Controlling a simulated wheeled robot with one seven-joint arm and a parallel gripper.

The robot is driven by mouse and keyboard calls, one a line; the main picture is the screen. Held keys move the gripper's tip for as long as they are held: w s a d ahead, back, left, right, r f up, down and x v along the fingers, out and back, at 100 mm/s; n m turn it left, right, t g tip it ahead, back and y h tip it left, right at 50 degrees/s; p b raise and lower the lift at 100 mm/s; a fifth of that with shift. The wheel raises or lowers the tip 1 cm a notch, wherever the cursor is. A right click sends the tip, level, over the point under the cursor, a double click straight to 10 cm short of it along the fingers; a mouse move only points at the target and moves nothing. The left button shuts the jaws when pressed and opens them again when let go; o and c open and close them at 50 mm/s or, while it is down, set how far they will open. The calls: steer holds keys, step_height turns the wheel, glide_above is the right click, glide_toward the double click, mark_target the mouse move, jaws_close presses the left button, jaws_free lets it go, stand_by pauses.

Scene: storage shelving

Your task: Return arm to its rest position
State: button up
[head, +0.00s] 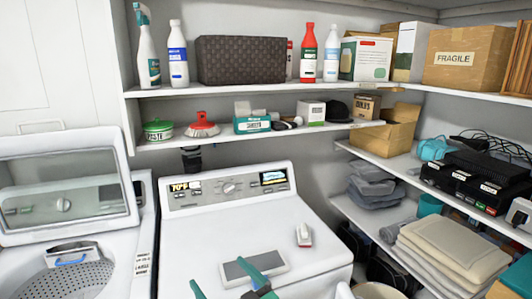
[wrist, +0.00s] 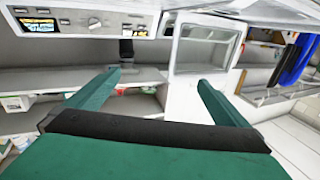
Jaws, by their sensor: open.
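My gripper (head: 228,282) shows at the bottom of the head view, with its green fingers in front of the white dryer (head: 330,250). Its fingers are spread apart. In the wrist view the gripper (wrist: 158,80) is open, with nothing held between the fingers. The rest of my arm is out of the head view. The wrist picture looks turned over, with the dryer's control panel (wrist: 90,22) at the top left.
A washer (head: 70,215) with its lid raised stands at the left. A small white and red object (head: 304,235) is on the dryer top. Loaded shelves (head: 225,88) run along the back wall and right side. The space above the dryer top looks clear.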

steer(key=s+d+f+m+t+h, duration=0.35)
steer(key=s+f+m+h, duration=0.7)
steer(key=s+f, duration=0.8)
steer(key=s+d+f+n+g, duration=0.1)
steer(key=s+d, duration=0.2)
steer(key=s, duration=0.8)
steer(key=s+d+f+n+g+h, duration=0.1)
steer(key=s+d, duration=0.3)
steer(key=s, duration=0.8)
steer(key=shift+d+f+n, duration=0.25)
steer(key=shift+f+n, duration=0.35)
steer(key=shift+n, duration=0.05)
